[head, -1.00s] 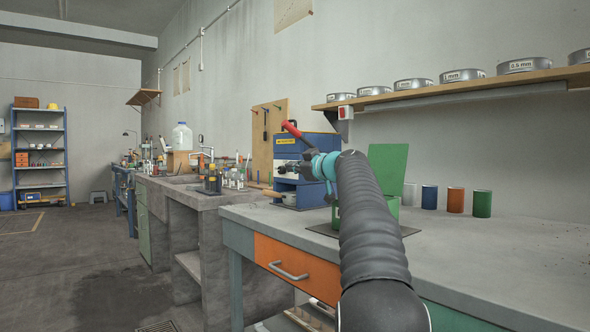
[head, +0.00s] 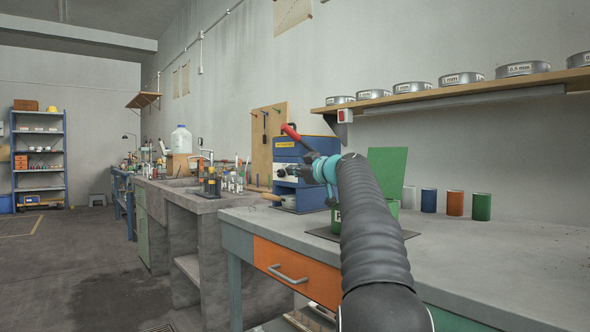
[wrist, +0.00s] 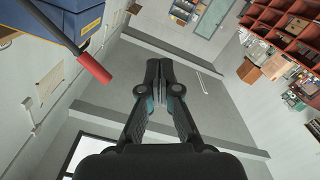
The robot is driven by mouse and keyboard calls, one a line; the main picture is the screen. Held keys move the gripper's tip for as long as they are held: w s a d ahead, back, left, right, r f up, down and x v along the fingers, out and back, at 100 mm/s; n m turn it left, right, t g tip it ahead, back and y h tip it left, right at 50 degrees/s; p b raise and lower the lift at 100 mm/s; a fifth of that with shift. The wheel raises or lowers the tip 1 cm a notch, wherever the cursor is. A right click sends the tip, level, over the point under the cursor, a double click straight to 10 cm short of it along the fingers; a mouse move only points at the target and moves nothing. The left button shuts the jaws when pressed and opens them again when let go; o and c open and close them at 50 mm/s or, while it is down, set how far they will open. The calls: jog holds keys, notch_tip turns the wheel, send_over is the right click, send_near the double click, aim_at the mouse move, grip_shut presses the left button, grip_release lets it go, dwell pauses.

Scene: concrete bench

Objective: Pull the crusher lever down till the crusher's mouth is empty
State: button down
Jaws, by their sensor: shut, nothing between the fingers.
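The crusher (head: 286,150) is a blue box with a yellow label, standing on the bench beyond my arm. Its lever (head: 291,131) has a red grip and slants up to the left, with its grip end raised. In the wrist view the red grip (wrist: 93,68) shows at the left, next to the crusher's blue body (wrist: 75,20). My gripper (head: 280,172) is shut and empty, in front of the crusher and below the red grip. In the wrist view its fingertips (wrist: 159,69) touch each other, apart from the lever. I cannot see into the crusher's mouth.
A green box (head: 337,214) with a raised lid is partly behind my arm. Several coloured cans (head: 455,203) stand along the wall. A shelf (head: 470,88) with sieves hangs above. Bottles (head: 212,182) and a sink lie left; the bench's right front (head: 480,250) is clear.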

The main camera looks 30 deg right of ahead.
jog(key=s+a+f+m+g, duration=0.1)
jog(key=s+a+f+g, duration=0.1)
jog(key=s+a+f, duration=0.45)
jog(key=s+a+f+m+g, duration=0.1)
jog(key=s+a+f+g, duration=0.15)
jog(key=a, duration=0.65)
jog(key=s+a+f+m+g, duration=0.1)
jog(key=s+a+f+g, duration=0.1)
jog(key=s+a+f, duration=0.4)
jog(key=s+a+f+m+g+h, duration=0.1)
jog(key=s+a+f, duration=0.3)
jog(key=s+f, duration=0.8)
jog(key=s+a+f+m+g+h, duration=0.1)
jog(key=s+a+f+g, duration=0.3)
jog(key=s+f, duration=0.9)
jog(key=s+m, duration=0.1)
jog(key=s, duration=0.3)
jog(key=shift+a+f+m, duration=0.15)
jog(key=shift+m, duration=0.25)
